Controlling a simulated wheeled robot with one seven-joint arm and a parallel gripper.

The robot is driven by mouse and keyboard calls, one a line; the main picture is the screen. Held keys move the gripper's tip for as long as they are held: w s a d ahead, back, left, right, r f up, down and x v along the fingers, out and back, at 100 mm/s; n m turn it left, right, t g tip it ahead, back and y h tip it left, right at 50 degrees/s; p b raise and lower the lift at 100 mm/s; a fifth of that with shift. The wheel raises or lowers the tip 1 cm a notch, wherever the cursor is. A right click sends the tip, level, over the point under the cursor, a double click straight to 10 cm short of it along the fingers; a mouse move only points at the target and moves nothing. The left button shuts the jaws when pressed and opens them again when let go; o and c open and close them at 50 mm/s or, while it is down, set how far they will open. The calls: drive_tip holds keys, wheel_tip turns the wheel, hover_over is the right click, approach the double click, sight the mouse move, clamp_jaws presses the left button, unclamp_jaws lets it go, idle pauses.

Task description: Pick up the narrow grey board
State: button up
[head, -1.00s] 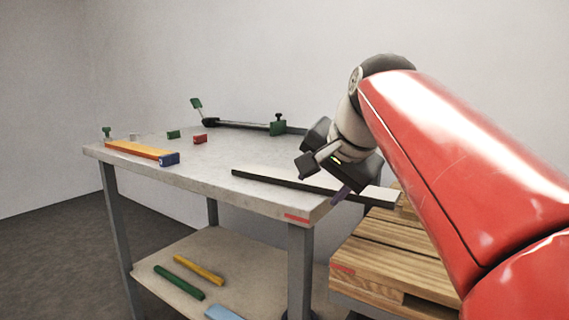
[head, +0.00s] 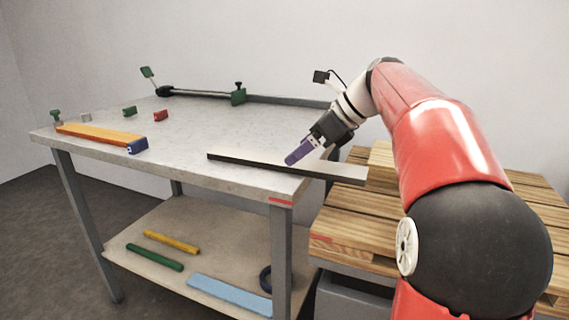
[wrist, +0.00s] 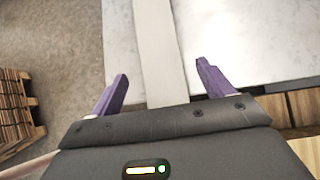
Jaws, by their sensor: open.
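The narrow grey board (head: 255,161) lies along the front right edge of the table. Its right end extends past the table corner toward the wooden slats. It has a pale top and a dark side. My gripper (head: 299,151) is open above the board in the head view. In the wrist view, the board (wrist: 157,50) runs between the two purple fingers of my gripper (wrist: 158,80), with a gap on each side. The left finger is a little farther from the board's edge than is clear; contact cannot be seen.
The grey table (head: 190,150) also bears an orange and blue bar (head: 100,135), a red block (head: 160,115), a green block (head: 129,111) and a dark rail with green clamps (head: 200,94). Wooden pallets (head: 350,232) stand at the right. The lower shelf (head: 205,255) holds coloured bars.

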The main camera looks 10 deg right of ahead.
sight(283, 163)
drive_tip(key=x, duration=0.3)
drive_tip(key=shift+w+a+f, duration=0.2)
drive_tip(key=shift+w+a, duration=0.05)
drive_tip(key=shift+a, duration=0.1)
drive_tip(key=c, duration=1.1)
drive_tip(key=shift+c, duration=0.7)
drive_tip(key=shift+r, duration=0.15)
